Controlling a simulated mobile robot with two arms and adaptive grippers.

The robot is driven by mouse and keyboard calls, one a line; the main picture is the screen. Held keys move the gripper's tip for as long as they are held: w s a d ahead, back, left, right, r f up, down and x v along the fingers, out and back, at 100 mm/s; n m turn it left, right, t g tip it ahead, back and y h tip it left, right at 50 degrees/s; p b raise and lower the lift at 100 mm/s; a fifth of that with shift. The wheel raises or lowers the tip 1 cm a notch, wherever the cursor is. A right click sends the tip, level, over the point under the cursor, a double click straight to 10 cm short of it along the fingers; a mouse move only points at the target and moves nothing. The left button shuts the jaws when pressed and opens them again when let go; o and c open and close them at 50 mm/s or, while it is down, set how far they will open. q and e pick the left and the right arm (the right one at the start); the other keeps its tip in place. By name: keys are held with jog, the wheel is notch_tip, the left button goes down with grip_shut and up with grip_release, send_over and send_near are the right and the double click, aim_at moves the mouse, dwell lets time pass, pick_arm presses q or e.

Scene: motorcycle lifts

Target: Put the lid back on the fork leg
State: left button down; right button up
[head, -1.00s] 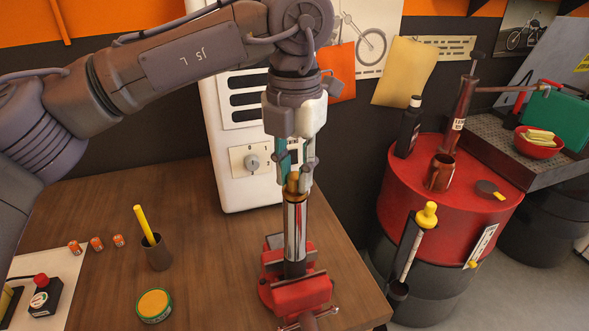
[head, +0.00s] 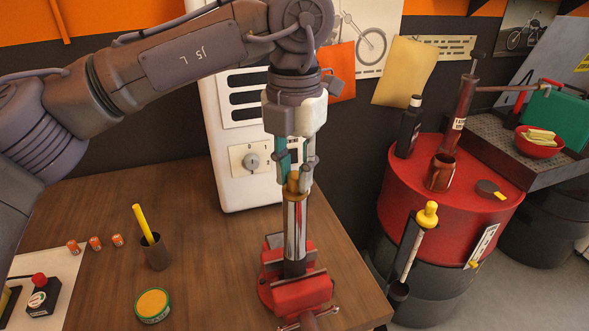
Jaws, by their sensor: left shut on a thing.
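The fork leg (head: 295,228) is a shiny chrome tube standing upright in a red vise (head: 300,293) on the wooden bench. A brass-coloured lid (head: 293,184) sits at the top of the tube, between the fingertips of my left gripper (head: 295,176). The gripper points straight down and is shut on the lid. The lid appears to touch the tube's top; whether it is fully seated I cannot tell. My right gripper is not in view.
On the wooden bench (head: 200,270) are a green-rimmed tin (head: 152,305), a dark cup (head: 157,254) with a yellow stick and several small orange items. A white cabinet (head: 225,150) stands behind the vise. A red drum (head: 440,215) stands right of the bench.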

pick_arm(q)
jog(key=shift+c, duration=2)
grip_release()
jog(key=shift+r+p, duration=2.25)
jog(key=shift+r, duration=1.25)
jog(key=shift+c, duration=0.2)
